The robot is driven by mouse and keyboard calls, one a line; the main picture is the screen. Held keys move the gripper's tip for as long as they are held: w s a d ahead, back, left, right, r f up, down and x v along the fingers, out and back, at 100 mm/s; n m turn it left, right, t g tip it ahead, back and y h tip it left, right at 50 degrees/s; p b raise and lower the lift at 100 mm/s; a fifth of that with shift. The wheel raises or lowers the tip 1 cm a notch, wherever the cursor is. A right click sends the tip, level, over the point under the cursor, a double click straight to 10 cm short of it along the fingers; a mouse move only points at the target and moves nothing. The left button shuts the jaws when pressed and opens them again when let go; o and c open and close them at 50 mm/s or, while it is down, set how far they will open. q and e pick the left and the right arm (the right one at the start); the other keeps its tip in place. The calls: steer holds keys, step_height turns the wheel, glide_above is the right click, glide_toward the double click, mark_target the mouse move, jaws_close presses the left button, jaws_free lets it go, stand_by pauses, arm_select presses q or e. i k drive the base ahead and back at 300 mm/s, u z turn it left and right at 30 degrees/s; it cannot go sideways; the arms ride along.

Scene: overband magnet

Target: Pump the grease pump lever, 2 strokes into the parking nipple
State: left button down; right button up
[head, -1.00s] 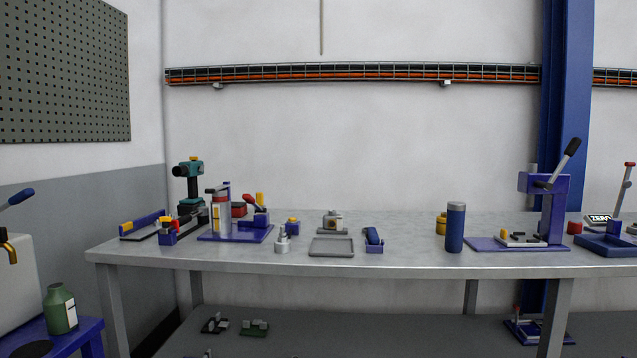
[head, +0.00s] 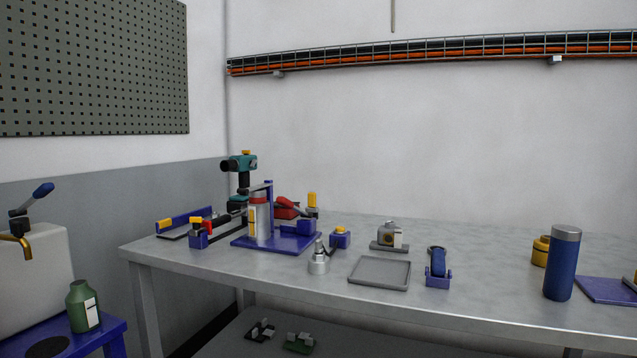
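A silver cylinder with a red band and a pale label (head: 259,218) stands upright on a purple base plate (head: 243,243) at the left part of the workbench; it looks like the grease pump. A dark lever-like bar (head: 262,187) shows at its top, and a red handle (head: 287,203) shows behind it to the right. A small grey metal fitting (head: 318,262) stands in front of the plate's right corner; I cannot tell whether it is the parking nipple. Neither of my grippers is in view.
The workbench (head: 460,303) also holds a grey tray (head: 380,273), a blue clamp-like part (head: 438,264), a blue canister (head: 562,264) and a teal scope (head: 240,165). A purple side table (head: 100,333) with a green bottle (head: 83,306) stands at lower left.

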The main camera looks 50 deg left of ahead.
mark_target(281, 200)
steer(key=u, duration=0.65)
steer(key=i, duration=0.85)
steer(key=u, duration=0.95)
